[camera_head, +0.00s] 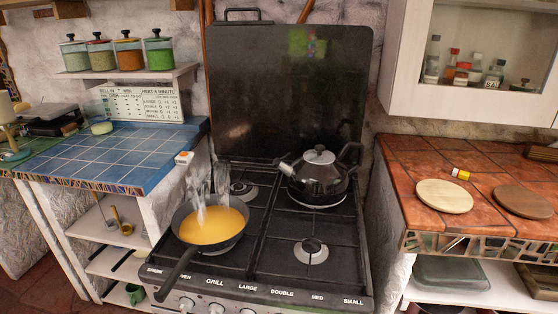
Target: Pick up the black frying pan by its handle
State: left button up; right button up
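The black frying pan (238,202) sits on the front left burner of the stove. It holds a yellow-orange liquid (210,225), and pale wisps like steam rise above it. Its black handle (176,274) points toward the front left and reaches over the stove's front edge, above the knobs. Neither of my grippers shows in the head view, so nothing is seen touching the pan or its handle.
A black kettle (319,177) stands on the back right burner. The front right burner (310,251) is bare. A blue tiled counter (130,155) is left of the stove. An orange tiled counter (420,160) with two round boards is at right. The raised black lid (285,90) stands behind.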

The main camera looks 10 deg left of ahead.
aim_at(214, 222)
jog(key=l+u, duration=0.1)
jog(key=u, duration=0.25)
jog(key=i+l+u, duration=0.1)
jog(key=u, duration=0.3)
jog(key=l+u, duration=0.15)
jog(key=u, duration=0.2)
